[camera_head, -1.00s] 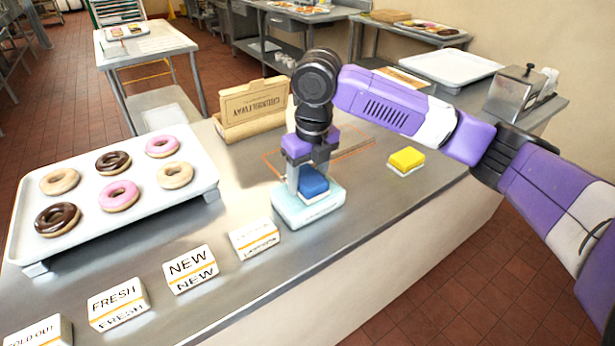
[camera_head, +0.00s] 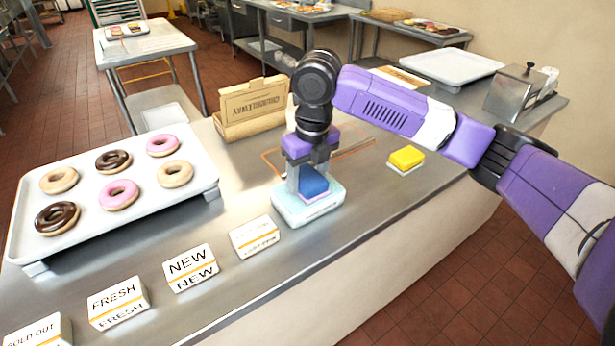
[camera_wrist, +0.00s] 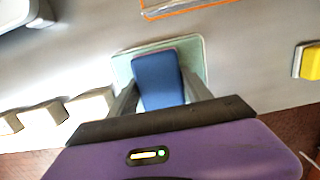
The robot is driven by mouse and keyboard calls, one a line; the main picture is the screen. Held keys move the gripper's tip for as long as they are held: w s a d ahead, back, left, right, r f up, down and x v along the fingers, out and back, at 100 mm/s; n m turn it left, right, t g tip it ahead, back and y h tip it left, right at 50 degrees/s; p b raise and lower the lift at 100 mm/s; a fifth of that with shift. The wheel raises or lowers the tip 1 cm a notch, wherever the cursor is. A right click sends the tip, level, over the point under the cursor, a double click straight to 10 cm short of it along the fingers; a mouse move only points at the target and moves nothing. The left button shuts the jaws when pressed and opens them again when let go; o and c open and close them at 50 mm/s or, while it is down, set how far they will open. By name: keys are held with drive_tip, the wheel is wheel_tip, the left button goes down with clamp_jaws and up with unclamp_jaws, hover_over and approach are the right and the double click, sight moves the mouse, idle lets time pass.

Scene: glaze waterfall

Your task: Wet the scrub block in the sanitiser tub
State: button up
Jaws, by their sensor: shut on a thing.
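The scrub block (camera_head: 313,183) is blue, and my gripper (camera_head: 312,182) is shut on it. The gripper points straight down over the sanitiser tub (camera_head: 309,210), a small white tub with a pale aqua inside. The block is at or within the tub's rim; I cannot tell whether it touches the bottom. In the wrist view the blue block (camera_wrist: 158,80) sits between my two fingers, with the pale tub (camera_wrist: 197,62) around and beneath it. The tub's content is mostly hidden by the block and fingers.
A white tray of donuts (camera_head: 215,184) stands left. Several label signs (camera_head: 190,268) line the front edge. A yellow sponge (camera_head: 406,158) lies right of the tub, a cardboard box (camera_head: 252,108) behind it. An orange outline (camera_head: 350,150) marks the counter. A metal dispenser (camera_head: 515,92) stands far right.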

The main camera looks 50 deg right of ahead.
sight(308, 176)
idle(0.3)
drive_tip(key=shift+r+p, duration=2.65)
drive_tip(key=shift+r, duration=0.85)
